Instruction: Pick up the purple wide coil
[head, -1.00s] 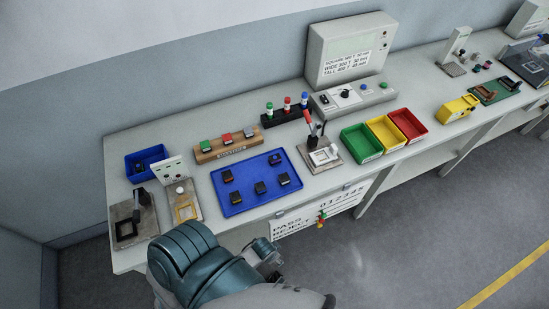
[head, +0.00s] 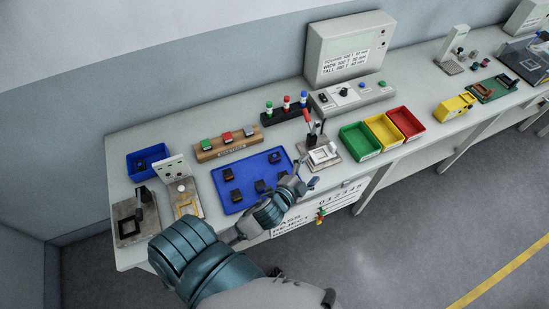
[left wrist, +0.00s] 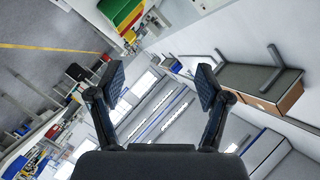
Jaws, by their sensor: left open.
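No coil stands out as purple in either view. Several small dark parts lie on the blue tray (head: 250,158); one dark part (head: 262,186) lies near its front edge. Their exact shapes and colours are too small to tell. My left gripper (head: 308,175) is at the tray's right front corner, between the tray and the white square fixture (head: 323,155). In the left wrist view its two fingers (left wrist: 160,85) are spread apart with nothing between them. My left forearm and wrist cover part of the bench's front edge. My right gripper does not show.
A wooden block (head: 228,147) with coloured parts stands behind the tray. A blue bin (head: 133,170) and upright fixtures are at left. Green (head: 355,145), yellow (head: 383,132) and red (head: 408,123) bins are at right. A lever (head: 309,124) rises from the white fixture.

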